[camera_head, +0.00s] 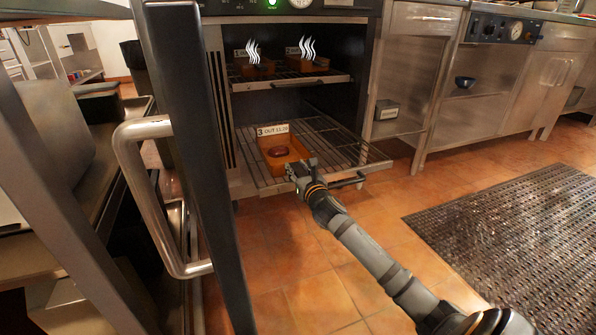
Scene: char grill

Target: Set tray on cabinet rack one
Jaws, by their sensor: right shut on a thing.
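An orange-brown tray (277,158) with a small dark reddish item (277,152) in it sits on the lower wire rack (330,140), which is pulled out of the open cabinet. A label reading 3 stands at its back edge. My right gripper (300,170) is at the tray's front right corner and is shut on the tray's edge. The fingertips are small and partly hidden. Two more trays sit on the upper rack (293,77), with white steam marks above them. My left gripper is not in view.
The open cabinet door (190,150) with its metal handle (130,150) stands at the left. A steel counter (405,75) is at the right of the cabinet. A dark floor mat (515,235) lies at the lower right. The tiled floor in front is clear.

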